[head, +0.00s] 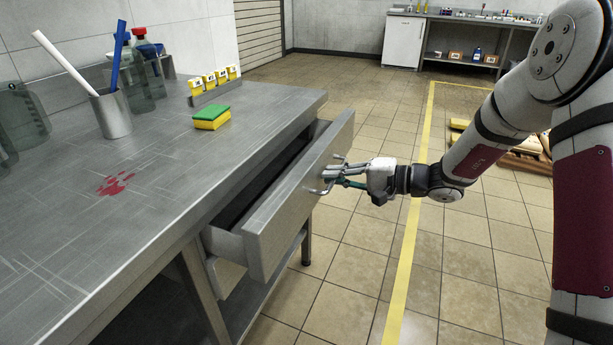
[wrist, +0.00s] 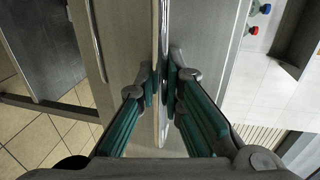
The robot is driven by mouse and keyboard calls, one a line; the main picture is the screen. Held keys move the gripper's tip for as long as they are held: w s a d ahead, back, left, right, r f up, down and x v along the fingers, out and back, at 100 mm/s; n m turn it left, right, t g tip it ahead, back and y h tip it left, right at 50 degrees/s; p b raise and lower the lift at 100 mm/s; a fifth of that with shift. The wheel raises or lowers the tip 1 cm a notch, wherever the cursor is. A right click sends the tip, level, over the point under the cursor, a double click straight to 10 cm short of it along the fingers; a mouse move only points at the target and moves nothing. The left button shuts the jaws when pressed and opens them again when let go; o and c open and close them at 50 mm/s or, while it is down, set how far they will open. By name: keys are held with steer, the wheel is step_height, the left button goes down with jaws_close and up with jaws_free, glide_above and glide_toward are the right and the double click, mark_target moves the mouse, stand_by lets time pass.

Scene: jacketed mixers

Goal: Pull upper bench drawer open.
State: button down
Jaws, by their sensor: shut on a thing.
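The upper bench drawer (head: 298,197) is a grey metal drawer that stands pulled out from under the bench top, with its dark inside partly in view. Its bar handle (head: 323,187) is on the front face. My gripper (head: 335,178) reaches in from the right and is shut on the handle. In the wrist view, the gripper fingers (wrist: 164,88) close on both sides of the long handle bar (wrist: 160,50), which runs up the picture. The grip point itself is partly hidden by the fingertips.
The bench top (head: 160,205) holds a sponge (head: 212,118), a cup (head: 111,113) with two sticks, bottles, yellow tags (head: 215,79) and a red stain (head: 116,183). A lower drawer (head: 225,276) shows below. Tiled floor with a yellow line (head: 408,240) is clear before the drawer. A pallet (head: 515,150) lies behind my arm.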

steer(key=f+b+v, duration=0.1)
steer(key=f+v, duration=0.1)
steer(key=v, duration=0.7)
steer(key=d+f+b+v, duration=0.1)
steer(key=f+v, duration=0.1)
steer(key=v, duration=0.8)
steer(key=shift+s, duration=0.1)
steer(key=c, duration=2)
jaws_free()
steer(key=shift+o, duration=0.2)
steer(key=v, duration=1.1)
steer(key=shift+d, duration=0.4)
steer(key=shift+s, duration=0.1)
